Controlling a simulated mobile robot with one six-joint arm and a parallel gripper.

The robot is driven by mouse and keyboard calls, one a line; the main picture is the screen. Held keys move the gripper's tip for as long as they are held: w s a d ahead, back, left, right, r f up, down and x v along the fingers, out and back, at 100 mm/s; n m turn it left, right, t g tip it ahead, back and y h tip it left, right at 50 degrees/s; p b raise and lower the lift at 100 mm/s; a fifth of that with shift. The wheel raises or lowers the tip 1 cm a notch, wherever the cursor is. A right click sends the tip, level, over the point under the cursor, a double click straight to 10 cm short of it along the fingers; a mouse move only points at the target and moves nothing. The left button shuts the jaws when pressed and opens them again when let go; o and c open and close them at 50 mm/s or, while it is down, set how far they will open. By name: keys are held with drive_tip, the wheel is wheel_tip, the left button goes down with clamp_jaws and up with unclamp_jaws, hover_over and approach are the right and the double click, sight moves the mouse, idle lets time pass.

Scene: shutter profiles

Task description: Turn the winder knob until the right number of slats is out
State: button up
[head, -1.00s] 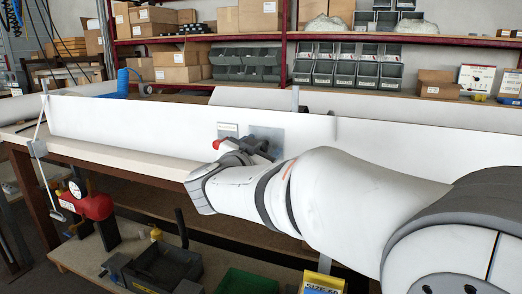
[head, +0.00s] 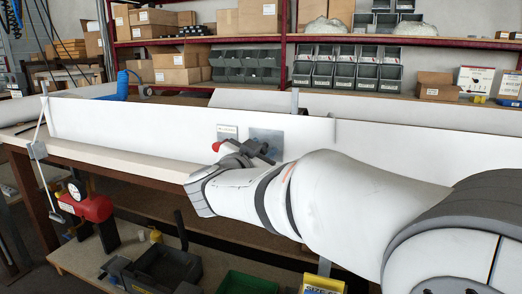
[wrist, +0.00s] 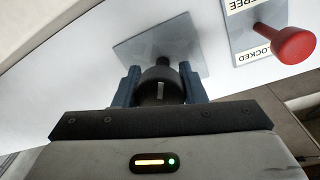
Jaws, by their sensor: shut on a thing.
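The winder knob (wrist: 170,72) is dark and round with a pale mark on it, and sits on a grey square plate (wrist: 128,50) on a white panel. My gripper (wrist: 162,84) is shut on the knob, one finger on each side. In the head view my gripper (head: 246,160) is at the same panel, and the grey plate (head: 268,137) shows behind it; the knob is mostly hidden by my wrist. A red-knobbed lever (wrist: 295,45) stands beside it on a plate lettered FREE and LOCKED; its setting is unclear. I cannot make out the slats.
The long white panel (head: 130,121) stands along a pale bench (head: 120,160). A red device with a dial (head: 90,207), black bins (head: 165,265) and a green bin (head: 245,281) are below. Shelves with cartons (head: 257,17) and grey bins (head: 345,70) are behind.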

drive_tip(key=m, duration=0.5)
drive_tip(key=shift+d+y, duration=0.1)
drive_tip(key=shift+y, duration=0.2)
drive_tip(key=m+b, duration=0.1)
drive_tip(key=m, duration=0.1)
drive_tip(key=m+b, duration=0.1)
drive_tip(key=m, duration=0.2)
drive_tip(key=shift+f+m, duration=0.2)
drive_tip(key=shift+m, duration=0.1)
drive_tip(key=m+b, duration=0.4)
drive_tip(key=m, duration=0.1)
drive_tip(key=shift+f+m+y, duration=0.15)
drive_tip(key=shift+m+y, duration=0.25)
drive_tip(key=shift+m+b, duration=1.2)
drive_tip(key=shift+m, duration=0.7)
drive_tip(key=o, duration=1)
